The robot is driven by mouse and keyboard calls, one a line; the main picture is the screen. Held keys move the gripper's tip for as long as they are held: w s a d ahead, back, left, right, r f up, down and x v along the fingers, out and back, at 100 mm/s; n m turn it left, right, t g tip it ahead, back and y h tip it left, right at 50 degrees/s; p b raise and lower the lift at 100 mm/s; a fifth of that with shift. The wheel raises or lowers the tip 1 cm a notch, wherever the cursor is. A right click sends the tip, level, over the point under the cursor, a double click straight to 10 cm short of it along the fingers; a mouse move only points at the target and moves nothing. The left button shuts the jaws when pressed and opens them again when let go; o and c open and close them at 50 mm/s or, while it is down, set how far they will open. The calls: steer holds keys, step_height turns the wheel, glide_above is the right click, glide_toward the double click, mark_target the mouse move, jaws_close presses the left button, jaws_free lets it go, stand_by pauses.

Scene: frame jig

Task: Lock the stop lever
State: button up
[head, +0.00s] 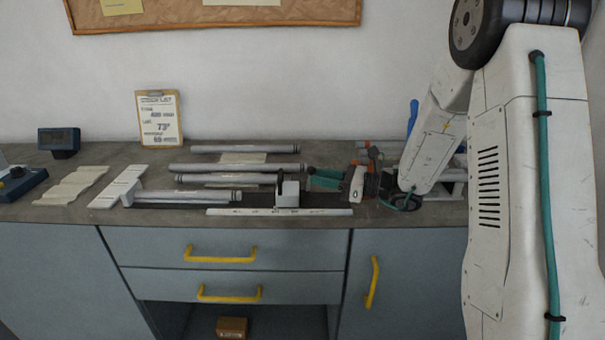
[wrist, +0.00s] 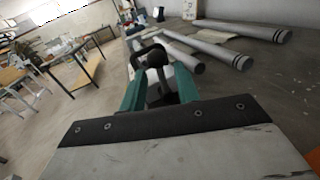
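The stop lever (head: 280,183) is a black handle standing roughly upright at the left side of a small white stop block (head: 290,196) on the jig rail. In the wrist view the black lever (wrist: 156,57) shows ahead of and between my teal fingers. My gripper (head: 311,178) is just right of the stop block, level with its upper part, pointing left. The wrist view shows my gripper (wrist: 157,82) with its two fingers apart and nothing clearly held. I cannot tell whether a finger touches the lever or block.
Several grey tubes (head: 235,168) lie behind the rail. A white scale strip (head: 270,212) runs along the bench front. A clipboard (head: 159,118) leans on the wall.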

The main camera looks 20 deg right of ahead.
steer(key=x, duration=0.5)
steer(key=shift+w+a, duration=0.1)
steer(key=shift+a, duration=0.2)
jaws_close()
steer(key=shift+d, duration=0.1)
